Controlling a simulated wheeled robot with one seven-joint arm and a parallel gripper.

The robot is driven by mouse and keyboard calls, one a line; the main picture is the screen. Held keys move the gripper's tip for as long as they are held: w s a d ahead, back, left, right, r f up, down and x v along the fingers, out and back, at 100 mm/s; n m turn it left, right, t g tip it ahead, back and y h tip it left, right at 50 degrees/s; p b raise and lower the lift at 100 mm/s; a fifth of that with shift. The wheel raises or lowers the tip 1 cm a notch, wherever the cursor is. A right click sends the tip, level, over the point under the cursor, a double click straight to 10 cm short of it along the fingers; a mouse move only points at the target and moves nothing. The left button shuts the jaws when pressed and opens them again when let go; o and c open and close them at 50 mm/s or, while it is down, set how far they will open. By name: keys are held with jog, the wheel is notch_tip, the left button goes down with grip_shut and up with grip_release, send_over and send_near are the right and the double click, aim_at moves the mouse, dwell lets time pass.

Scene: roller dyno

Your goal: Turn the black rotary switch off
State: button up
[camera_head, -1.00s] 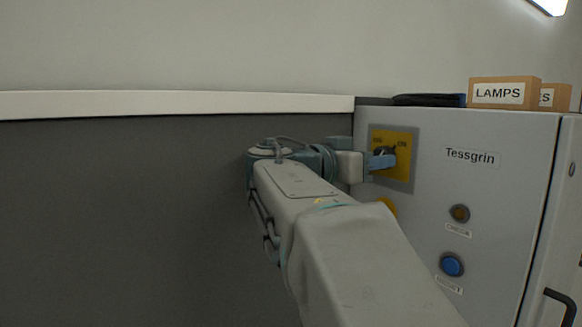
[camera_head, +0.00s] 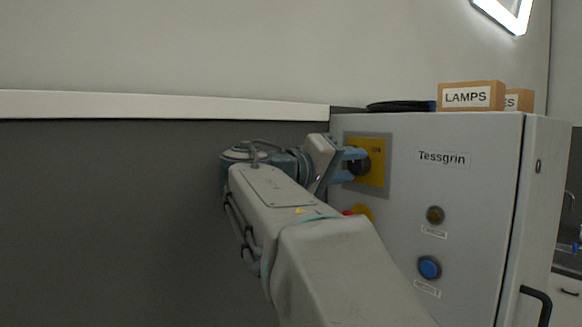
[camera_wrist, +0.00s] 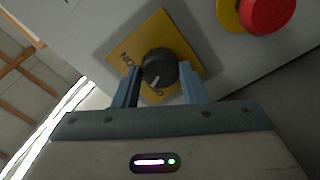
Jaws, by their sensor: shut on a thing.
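The black rotary switch (camera_head: 359,164) is a round knob on a yellow plate (camera_head: 379,176) on the grey cabinet's front. The wrist view shows the switch (camera_wrist: 160,66) between the two blue fingers of my gripper (camera_wrist: 162,84), which is shut on it. In the head view my gripper (camera_head: 355,162) reaches it from the left, rolled at a tilt. The knob's white pointer mark points down in the wrist view, towards a label partly hidden at the gripper. The ON label (camera_wrist: 127,60) lies left of the knob there.
A red button (camera_wrist: 266,12) with a yellow surround sits near the switch. The grey cabinet (camera_head: 470,200) also bears an amber lamp (camera_head: 435,214) and a blue button (camera_head: 429,267). A LAMPS box (camera_head: 470,96) and a dark item (camera_head: 400,106) lie on top. A black handle (camera_head: 537,303) is at lower right.

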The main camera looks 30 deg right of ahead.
jog(key=shift+a+r+n+p, duration=0.15)
jog(key=shift+n+p, duration=0.1)
jog(key=shift+n, duration=0.9)
jog(key=shift+d+r+n+p, duration=0.1)
jog(key=shift+n+p, duration=0.1)
jog(key=shift+n, duration=0.95)
jog(key=o, duration=1)
jog(key=shift+w+a+f, duration=0.1)
jog(key=shift+w, duration=0.05)
jog(key=shift+f, duration=0.1)
jog(key=a, duration=0.4)
jog(key=a+b, duration=0.1)
jog(key=a, duration=0.4)
jog(key=s+a+b, duration=0.1)
jog(key=a, duration=0.3)
jog(key=shift+a, duration=0.4)
